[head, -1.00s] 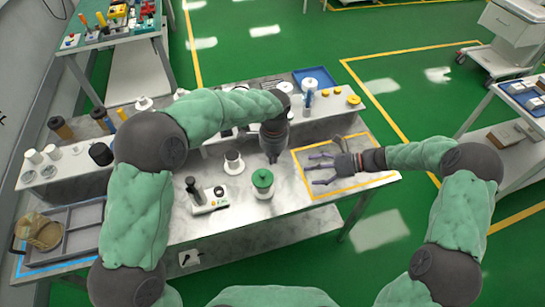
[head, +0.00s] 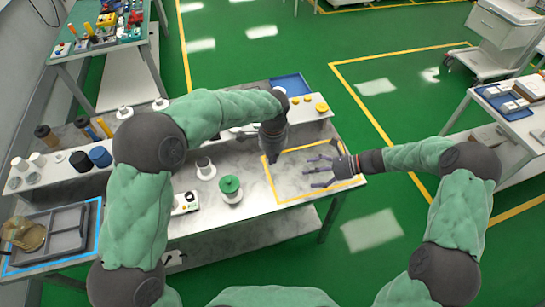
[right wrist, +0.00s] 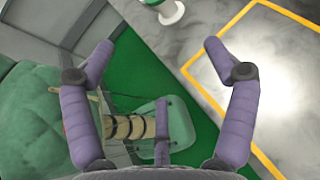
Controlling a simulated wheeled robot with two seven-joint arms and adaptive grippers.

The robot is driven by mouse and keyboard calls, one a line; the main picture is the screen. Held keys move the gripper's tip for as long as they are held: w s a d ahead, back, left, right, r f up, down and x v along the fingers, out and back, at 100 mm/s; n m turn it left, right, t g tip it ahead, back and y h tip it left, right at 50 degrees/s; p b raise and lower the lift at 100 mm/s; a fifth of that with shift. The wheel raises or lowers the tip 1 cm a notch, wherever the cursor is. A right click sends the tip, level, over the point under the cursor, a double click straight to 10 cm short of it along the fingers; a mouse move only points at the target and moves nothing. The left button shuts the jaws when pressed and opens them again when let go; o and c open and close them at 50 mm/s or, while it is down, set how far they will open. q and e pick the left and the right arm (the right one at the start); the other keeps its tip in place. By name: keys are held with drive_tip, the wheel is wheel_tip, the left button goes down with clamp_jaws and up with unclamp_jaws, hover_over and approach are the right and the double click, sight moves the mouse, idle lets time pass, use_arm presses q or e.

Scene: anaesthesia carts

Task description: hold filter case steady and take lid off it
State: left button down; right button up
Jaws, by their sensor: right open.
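The filter case (head: 232,199) is a white round canister with a green lid (head: 229,184) on top. It stands upright on the pale marbled bench in the head view. Part of it also shows at the top edge of the right wrist view (right wrist: 172,14). My left gripper (head: 272,158) points down above the bench, to the right of and beyond the case, apart from it. Its fingers are mostly hidden behind its own body. My right gripper (head: 318,171) is open and empty over the yellow-outlined area, right of the case. Its spread purple fingers show in the right wrist view (right wrist: 160,85).
A white device (head: 183,205) stands left of the case, and a white-based round part (head: 206,170) behind it. A raised shelf with jars and yellow discs (head: 321,107) runs along the back. A grey tray (head: 66,230) lies at far left. The yellow-outlined area (head: 290,194) looks clear.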

use_arm(q)
drive_tip(key=shift+a+f, duration=0.2)
drive_tip(key=shift+a, duration=0.25)
use_arm(e)
drive_tip(key=s+a+f+n+g+h, duration=0.1)
drive_tip(key=s+f+n+h, duration=0.6)
drive_tip(key=s+f, duration=0.9)
drive_tip(key=shift+a+f+n+g+h, duration=0.25)
drive_tip(key=shift+f+n+g, duration=0.55)
drive_tip(key=shift+f, duration=0.45)
